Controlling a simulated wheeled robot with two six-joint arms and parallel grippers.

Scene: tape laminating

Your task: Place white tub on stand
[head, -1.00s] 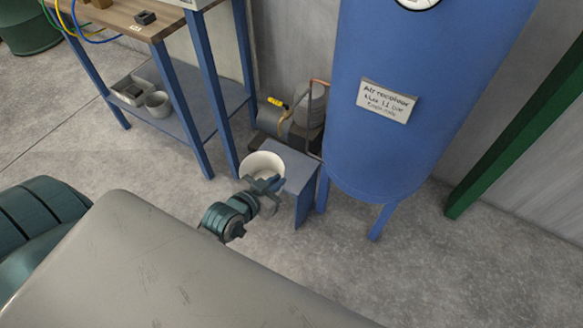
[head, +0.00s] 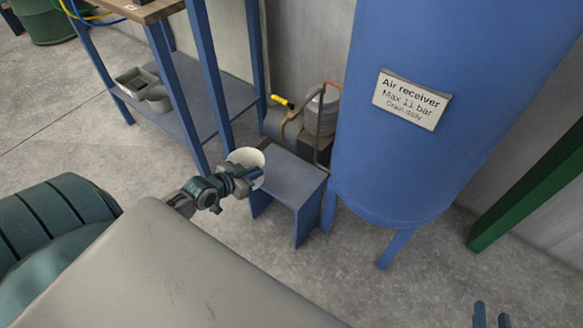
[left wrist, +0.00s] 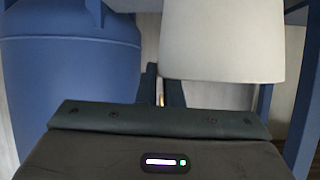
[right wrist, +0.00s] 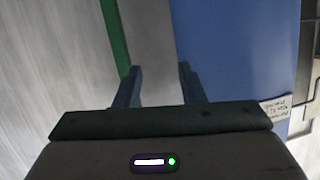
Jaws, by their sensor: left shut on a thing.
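The white tub (head: 248,157) is at the back left corner of the small blue-grey stand (head: 292,180) in the head view. I cannot tell whether it touches the stand. My left gripper (head: 250,174) is in front of the tub and hides part of it. In the left wrist view the tub (left wrist: 222,42) fills the upper right, and the gripper (left wrist: 162,88) is shut on its edge. My right gripper (head: 490,318) shows only its fingertips at the bottom right. In the right wrist view this gripper (right wrist: 160,85) is open and empty.
A blue air receiver (head: 440,60) on legs stands right of the stand. A compressor (head: 315,115) is behind it. A blue-legged bench (head: 180,105) with grey containers on its lower shelf is at the left. The stand's top is mostly bare.

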